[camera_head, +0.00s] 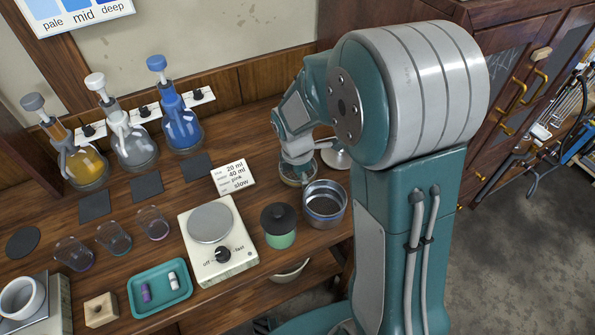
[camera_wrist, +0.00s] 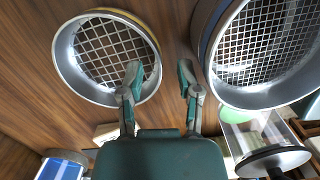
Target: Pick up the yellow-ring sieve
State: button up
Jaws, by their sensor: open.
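The yellow-ring sieve (camera_wrist: 112,48) is in the upper left of the wrist view, a round metal sieve with a coarse mesh and a yellow band around its rim. In the head view, a round mesh piece (camera_head: 297,181) sits under my gripper (camera_head: 297,160), partly hidden by it; its ring colour is unclear there. My gripper (camera_wrist: 159,78) is open and empty. In the wrist view its left finger overlaps the sieve's near right edge, and that rim appears between the fingers. I cannot tell whether they touch.
A larger blue-banded sieve (camera_wrist: 262,50) stands close on the right in the wrist view; it is the metal pan (camera_head: 325,204) in the head view. A green jar with a black lid (camera_head: 279,226), a hotplate (camera_head: 217,240) and a note card (camera_head: 233,177) are nearby.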

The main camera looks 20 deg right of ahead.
jog(key=shift+d+f, duration=0.15)
jog(key=shift+f, duration=0.6)
grip_shut()
jog(key=shift+r, duration=0.5)
notch_tip(320, 180, up, 2)
jog(key=shift+r, duration=0.25)
jog(key=s+r, duration=0.5)
jog(key=shift+r, duration=0.35)
jog(key=s+r, duration=0.4)
jog(key=s, duration=0.5)
jog(key=shift+a, duration=0.4)
